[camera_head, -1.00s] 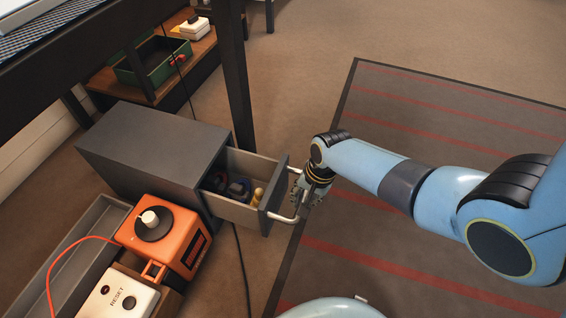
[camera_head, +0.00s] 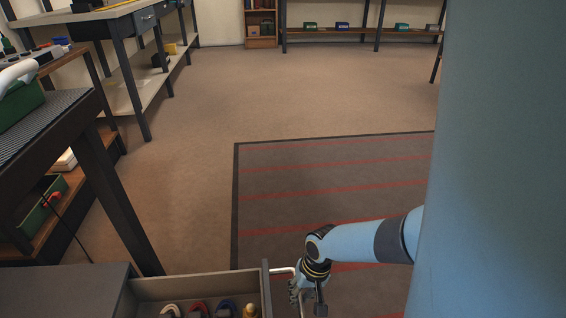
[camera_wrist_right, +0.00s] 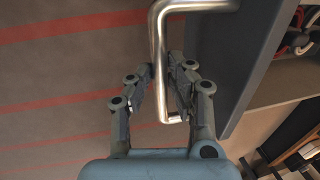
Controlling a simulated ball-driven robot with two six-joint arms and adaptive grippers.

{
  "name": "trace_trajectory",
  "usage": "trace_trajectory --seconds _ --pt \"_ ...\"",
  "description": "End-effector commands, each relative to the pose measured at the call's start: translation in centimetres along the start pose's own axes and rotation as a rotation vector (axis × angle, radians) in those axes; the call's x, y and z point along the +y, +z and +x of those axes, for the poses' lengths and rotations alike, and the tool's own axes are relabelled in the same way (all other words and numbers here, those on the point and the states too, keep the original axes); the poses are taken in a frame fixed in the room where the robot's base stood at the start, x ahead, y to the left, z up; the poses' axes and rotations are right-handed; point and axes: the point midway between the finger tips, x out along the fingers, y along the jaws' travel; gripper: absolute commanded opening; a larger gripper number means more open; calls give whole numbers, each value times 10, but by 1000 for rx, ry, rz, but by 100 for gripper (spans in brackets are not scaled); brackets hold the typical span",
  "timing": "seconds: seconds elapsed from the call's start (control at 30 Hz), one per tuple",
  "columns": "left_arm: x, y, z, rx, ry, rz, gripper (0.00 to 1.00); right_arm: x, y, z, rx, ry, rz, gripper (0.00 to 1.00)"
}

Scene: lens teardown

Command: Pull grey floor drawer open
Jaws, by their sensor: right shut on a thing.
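The grey floor drawer (camera_head: 194,287) stands pulled out of its dark grey cabinet (camera_head: 62,292) at the bottom left of the head view. Several small items with white, red, blue and yellow parts lie inside it. Its metal bar handle (camera_wrist_right: 158,45) runs between the fingers of my right gripper (camera_wrist_right: 165,88) in the right wrist view, and the fingers are closed on it. In the head view my right gripper (camera_head: 303,289) is at the handle, to the right of the drawer front (camera_head: 266,287). The lower part of the drawer is cut off by the frame. My left gripper is not in view.
A dark table leg (camera_head: 115,203) stands just behind the cabinet. A dark floor mat with red stripes (camera_head: 335,165) lies right of the drawer. Open brown floor (camera_head: 290,85) stretches behind it. Workbenches (camera_head: 130,60) line the left.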

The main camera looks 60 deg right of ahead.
Motion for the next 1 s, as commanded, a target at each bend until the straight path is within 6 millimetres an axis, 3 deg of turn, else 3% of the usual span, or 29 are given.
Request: trace_trajectory --seconds 0.37,0.4,0.57,1.0 --pt "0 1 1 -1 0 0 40 3 1 0 -3 2 0 0" --pt "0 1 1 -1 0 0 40 3 1 0 -3 3 0 19" --pt "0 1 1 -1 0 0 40 3 1 0 -2 2 0 40" --pt "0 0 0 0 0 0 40 3 -1 -10 1 0 -1 40"
